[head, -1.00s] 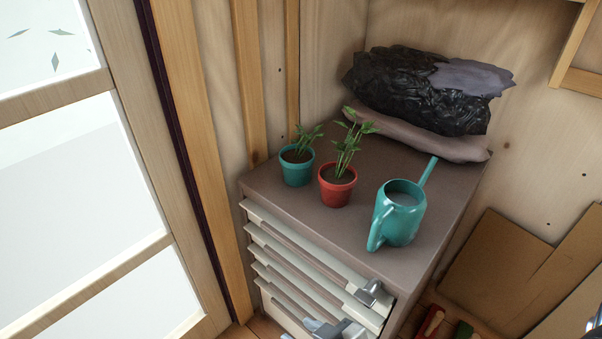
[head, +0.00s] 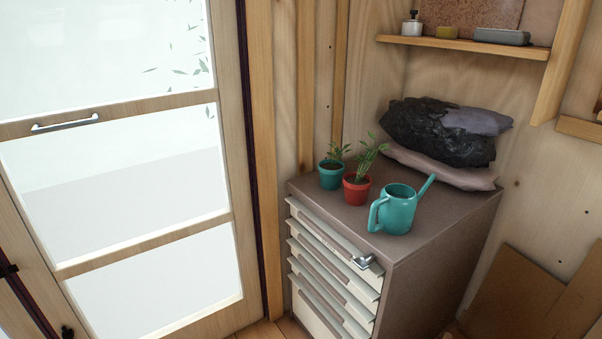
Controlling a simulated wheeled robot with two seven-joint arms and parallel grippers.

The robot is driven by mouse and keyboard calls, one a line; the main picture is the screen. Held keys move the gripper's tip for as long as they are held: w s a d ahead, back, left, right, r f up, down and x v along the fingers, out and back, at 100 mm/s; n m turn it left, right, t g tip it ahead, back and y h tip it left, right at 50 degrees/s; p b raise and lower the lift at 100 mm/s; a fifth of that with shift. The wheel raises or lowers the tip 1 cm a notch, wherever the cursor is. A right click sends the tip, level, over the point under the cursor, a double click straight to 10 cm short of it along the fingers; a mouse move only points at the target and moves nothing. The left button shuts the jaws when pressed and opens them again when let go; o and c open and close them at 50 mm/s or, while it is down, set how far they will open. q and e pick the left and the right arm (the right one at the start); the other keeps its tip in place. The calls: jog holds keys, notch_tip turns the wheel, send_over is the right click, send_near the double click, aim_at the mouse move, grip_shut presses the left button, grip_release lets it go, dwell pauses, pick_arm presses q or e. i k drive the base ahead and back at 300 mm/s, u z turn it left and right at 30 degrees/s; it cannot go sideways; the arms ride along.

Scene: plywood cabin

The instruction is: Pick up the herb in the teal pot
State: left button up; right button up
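The herb in the teal pot (head: 331,175) stands upright at the back left of the cabinet top, close to the wooden wall. Its green leaves (head: 337,151) rise above the rim. A red pot (head: 356,191) with a taller herb stands just to its right and slightly nearer, and the two pots look very close together. Neither of my grippers shows in the head view now.
A teal watering can (head: 397,211) stands right of the pots on the drawer cabinet (head: 435,225). Black and grey sacks (head: 436,130) lie behind. A shelf (head: 462,44) hangs above. A glazed door (head: 120,180) is on the left. The cabinet's front right top is clear.

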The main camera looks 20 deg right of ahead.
aim_at(330, 171)
jog(key=u, duration=0.4)
jog(key=i, duration=0.95)
